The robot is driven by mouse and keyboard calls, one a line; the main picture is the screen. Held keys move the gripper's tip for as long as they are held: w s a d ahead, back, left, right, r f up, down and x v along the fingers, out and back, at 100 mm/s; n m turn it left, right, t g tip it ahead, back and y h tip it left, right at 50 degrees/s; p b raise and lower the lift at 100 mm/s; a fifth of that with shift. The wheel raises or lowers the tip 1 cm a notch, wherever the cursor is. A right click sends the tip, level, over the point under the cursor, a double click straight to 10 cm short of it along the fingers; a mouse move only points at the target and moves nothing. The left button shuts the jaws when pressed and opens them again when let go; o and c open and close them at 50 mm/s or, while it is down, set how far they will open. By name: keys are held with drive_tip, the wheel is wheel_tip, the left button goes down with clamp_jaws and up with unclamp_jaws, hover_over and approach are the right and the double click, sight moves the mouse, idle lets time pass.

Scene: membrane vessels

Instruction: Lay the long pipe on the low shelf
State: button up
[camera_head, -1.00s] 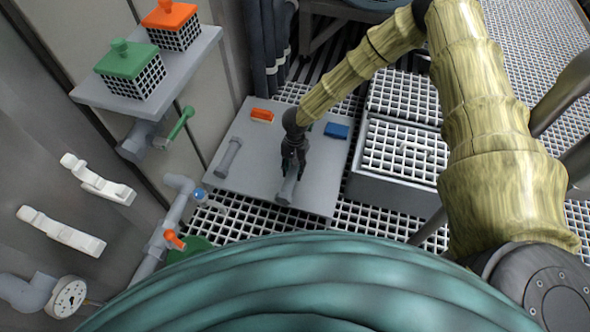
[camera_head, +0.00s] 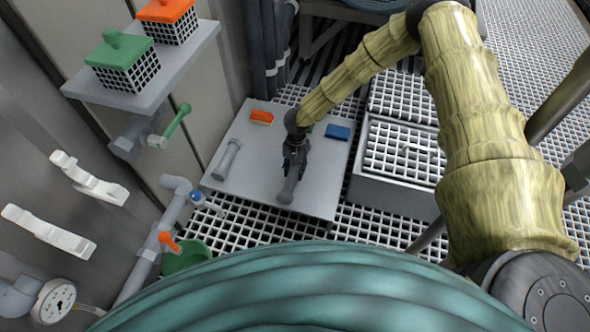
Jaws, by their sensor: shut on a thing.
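My gripper (camera_head: 292,168) points down over the low grey shelf (camera_head: 318,190), near its front right. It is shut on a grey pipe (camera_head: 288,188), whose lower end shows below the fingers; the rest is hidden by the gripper. I cannot tell whether this pipe touches the shelf or hangs just above it. Another grey pipe piece (camera_head: 228,158) with wider ends lies on the left part of the same shelf. I cannot compare their full lengths.
An orange block (camera_head: 261,117) and a blue block (camera_head: 337,131) sit at the shelf's back. A grated box (camera_head: 400,155) stands to the right. A higher wall shelf (camera_head: 172,72) holds lidded baskets. White wall brackets (camera_head: 88,178) and a valved pipe (camera_head: 160,235) are at left.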

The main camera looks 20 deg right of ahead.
drive_tip(key=shift+f, duration=0.15)
drive_tip(key=o, duration=1.1)
drive_tip(key=shift+o, duration=0.2)
drive_tip(key=shift+r, duration=0.2)
wheel_tip(320, 180, up, 12)
drive_tip(key=w+d+p, duration=0.1)
drive_tip(key=p, duration=0.8)
drive_tip(key=shift+w, duration=0.3)
drive_tip(key=s+f+n+t+h, duration=0.1)
drive_tip(key=s+f+n+h, duration=0.1)
drive_tip(key=s, duration=0.6)
drive_tip(key=s+f+n+t+h, duration=0.1)
drive_tip(key=s+f+n, duration=0.15)
drive_tip(key=s, duration=0.55)
drive_tip(key=s+d+r+n+y, duration=0.1)
drive_tip(key=s+r, duration=0.1)
drive_tip(key=s, duration=0.8)
drive_tip(key=s+r+n+y, duration=0.1)
drive_tip(key=s+r, duration=0.2)
drive_tip(key=s, duration=0.7)
drive_tip(key=shift+s+d, duration=0.4)
